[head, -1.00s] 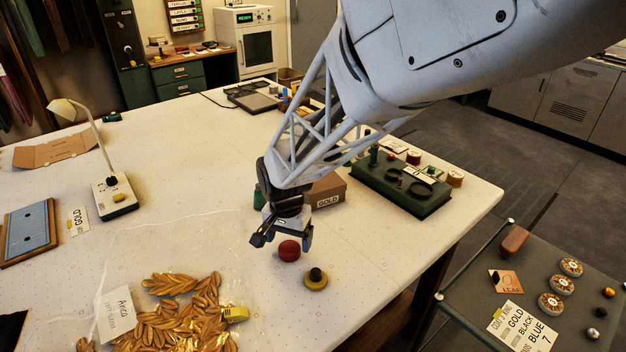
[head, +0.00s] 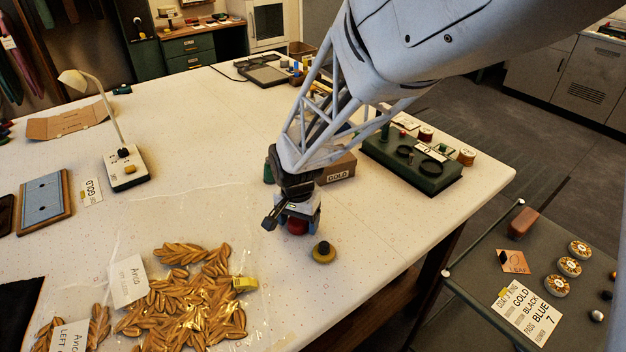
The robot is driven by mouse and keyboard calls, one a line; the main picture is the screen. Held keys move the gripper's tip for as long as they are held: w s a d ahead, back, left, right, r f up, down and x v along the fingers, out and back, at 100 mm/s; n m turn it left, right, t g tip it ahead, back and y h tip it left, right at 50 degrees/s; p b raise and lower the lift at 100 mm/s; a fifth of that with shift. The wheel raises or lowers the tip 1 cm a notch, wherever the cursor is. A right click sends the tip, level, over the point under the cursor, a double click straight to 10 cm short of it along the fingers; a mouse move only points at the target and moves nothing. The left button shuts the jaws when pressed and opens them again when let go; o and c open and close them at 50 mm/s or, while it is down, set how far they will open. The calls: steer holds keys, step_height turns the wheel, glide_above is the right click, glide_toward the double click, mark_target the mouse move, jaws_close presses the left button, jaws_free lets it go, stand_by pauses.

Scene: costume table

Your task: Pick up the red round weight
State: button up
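The red round weight (head: 297,227) stands on the white table, partly hidden by my gripper. My gripper (head: 298,222) is lowered over it, with a finger on each side of the weight. The fingers look spread around it. I cannot tell whether they touch it. The weight appears to rest on the tabletop.
A yellow round weight with a black knob (head: 323,252) stands close by at the right. A plastic bag of gold leaves (head: 190,290) lies in front at the left.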

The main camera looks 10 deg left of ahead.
steer(key=c, duration=0.9)
steer(key=shift+r, duration=0.15)
steer(key=shift+r, duration=0.8)
steer(key=shift+s+d+r, duration=0.1)
steer(key=shift+r, duration=0.85)
steer(key=s+d, duration=0.2)
steer(key=s, duration=0.2)
steer(key=s+d+r, duration=0.1)
steer(key=s+d, duration=0.2)
steer(key=s, duration=0.2)
steer(key=s+d, duration=0.2)
steer(key=s, duration=0.2)
steer(key=shift+s+d+r, duration=0.15)
steer(key=shift+s+d, duration=0.2)
steer(key=shift+d, duration=0.05)
